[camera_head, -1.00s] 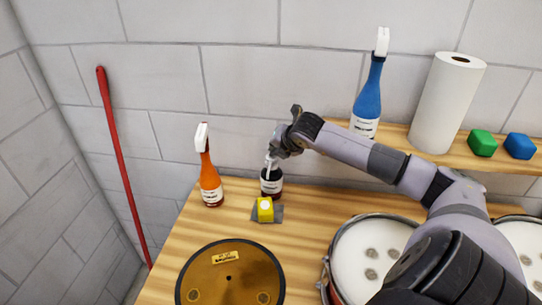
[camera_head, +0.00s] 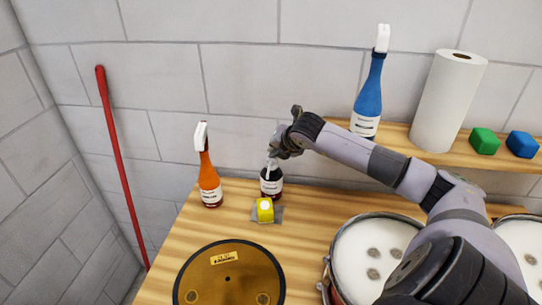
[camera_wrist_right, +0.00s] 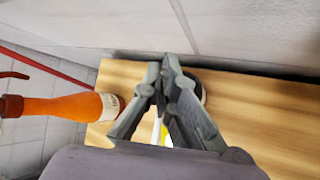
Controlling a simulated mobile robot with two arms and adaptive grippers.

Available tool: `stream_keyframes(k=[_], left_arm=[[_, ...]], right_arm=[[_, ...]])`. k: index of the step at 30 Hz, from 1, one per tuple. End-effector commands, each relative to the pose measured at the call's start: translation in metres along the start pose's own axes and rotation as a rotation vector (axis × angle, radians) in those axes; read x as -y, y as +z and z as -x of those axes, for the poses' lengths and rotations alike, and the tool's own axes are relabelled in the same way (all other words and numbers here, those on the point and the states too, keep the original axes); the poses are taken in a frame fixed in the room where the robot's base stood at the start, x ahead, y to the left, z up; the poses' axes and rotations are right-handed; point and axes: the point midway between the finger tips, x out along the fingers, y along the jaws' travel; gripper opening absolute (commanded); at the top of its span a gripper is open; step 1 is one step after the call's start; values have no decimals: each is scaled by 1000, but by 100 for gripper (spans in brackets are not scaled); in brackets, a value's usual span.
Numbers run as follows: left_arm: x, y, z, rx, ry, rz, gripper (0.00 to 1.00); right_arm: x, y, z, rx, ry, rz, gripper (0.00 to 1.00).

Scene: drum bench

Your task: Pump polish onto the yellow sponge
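The yellow sponge (camera_head: 265,210) lies on a small grey pad (camera_head: 278,214) on the wooden bench. A white round spot shows on its top. A dark pump bottle (camera_head: 271,188) with a pale label stands just behind it, its white nozzle pointing towards the sponge. My right gripper (camera_head: 273,156) is at the pump head from above and hides part of it. In the right wrist view the fingers (camera_wrist_right: 165,65) come together at their tips with nothing visible held between them. Behind them show a bit of dark bottle and a sliver of yellow. My left gripper is not in view.
An orange spray bottle (camera_head: 209,180) stands to the left. A bronze disc (camera_head: 229,275) lies in front and a drum (camera_head: 370,255) stands at right. The shelf (camera_head: 400,140) holds a blue spray bottle (camera_head: 368,97), paper roll (camera_head: 447,100) and two blocks.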

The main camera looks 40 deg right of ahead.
Motion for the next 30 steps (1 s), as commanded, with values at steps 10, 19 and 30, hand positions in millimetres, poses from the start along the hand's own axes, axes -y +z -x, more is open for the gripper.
stream_keyframes(k=[10,19,30], left_arm=[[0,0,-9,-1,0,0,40],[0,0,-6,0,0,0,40],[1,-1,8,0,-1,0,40]], right_arm=[[5,-5,-3,-16,-19,1,0],[1,-1,2,-14,-17,2,0],[-21,22,30,-6,-8,2,0]])
